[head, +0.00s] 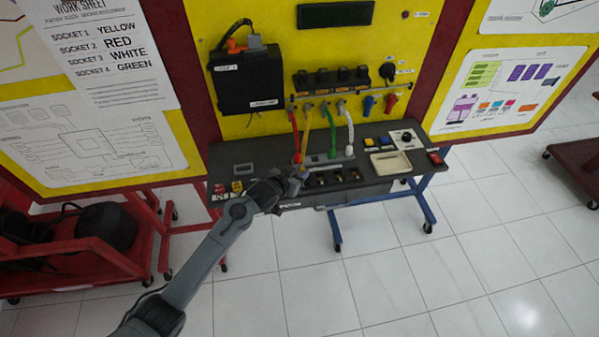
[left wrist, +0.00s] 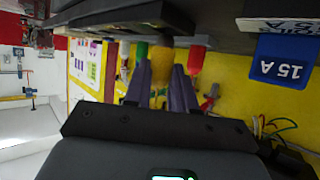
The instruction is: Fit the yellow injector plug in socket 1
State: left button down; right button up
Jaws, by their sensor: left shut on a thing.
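My left gripper (head: 291,183) is at the front edge of the black bench, by the left end of the row of sockets (head: 338,177). In the left wrist view its two fingers (left wrist: 165,82) are shut on the yellow injector plug (left wrist: 161,58). The plug's lower end is hidden, so I cannot tell whether it touches a socket. The yellow cable (head: 306,125) hangs from the rail beside the red cable (head: 295,135). The green cable (head: 332,137) and white cable (head: 349,133) hang to the right. My right gripper is not in view.
The work sheet (head: 100,45) pairs socket 1 with yellow. A black box (head: 246,82) is on the yellow panel. A pale tray (head: 391,164) sits on the bench to the right. A blue 15 A part (left wrist: 282,70) shows in the left wrist view. Tiled floor lies in front.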

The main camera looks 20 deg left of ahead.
pick_arm(q)
jog(key=shift+f+b, duration=0.4)
jog(key=shift+f, duration=0.3)
jog(key=c, duration=1.2)
grip_release()
jog(key=shift+o, duration=0.2)
jog(key=shift+s+r+p, duration=0.3)
jog(key=shift+r+p, duration=0.05)
jog(key=shift+p, duration=0.4)
jog(key=p+v, duration=0.2)
jog(key=p, duration=0.1)
jog(key=shift+s+a+r, duration=0.15)
jog(key=shift+s+r, duration=0.05)
jog(key=shift+r, duration=0.15)
jog(key=shift+s+a+r+p, duration=0.1)
jog(key=shift+s+r+p, duration=0.3)
jog(key=shift+p, duration=0.5)
jog(key=shift+s+f, duration=0.1)
jog(key=shift+s, duration=0.15)
